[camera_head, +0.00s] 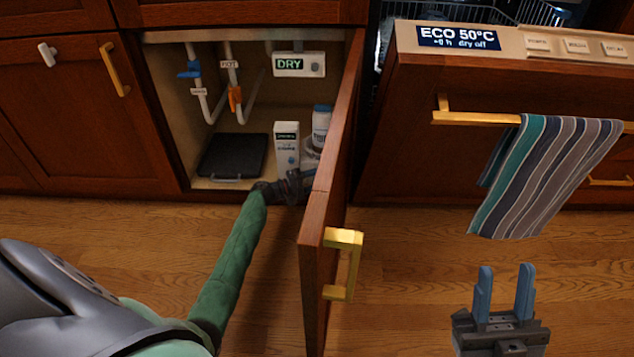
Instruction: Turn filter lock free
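No filter lock can be made out in this view. The dishwasher (480,75) at the upper right shows its control panel, with a display (458,37) reading "ECO 50°C"; its inside is mostly hidden, with only some wire rack in sight behind the panel. My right gripper (504,282) is open and empty, its two blue fingers pointing up over the wooden floor at the lower right. My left gripper (296,184) is at the front of the open cabinet, by the white box and bottle. Its fingers are largely hidden behind the cabinet door.
The open cabinet door (322,215) with a gold handle (347,265) stands between my arms. The cabinet holds a white box (287,148), a bottle (321,127), a black tray (233,156) and pipes. A striped towel (545,175) hangs from the dishwasher handle (470,118).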

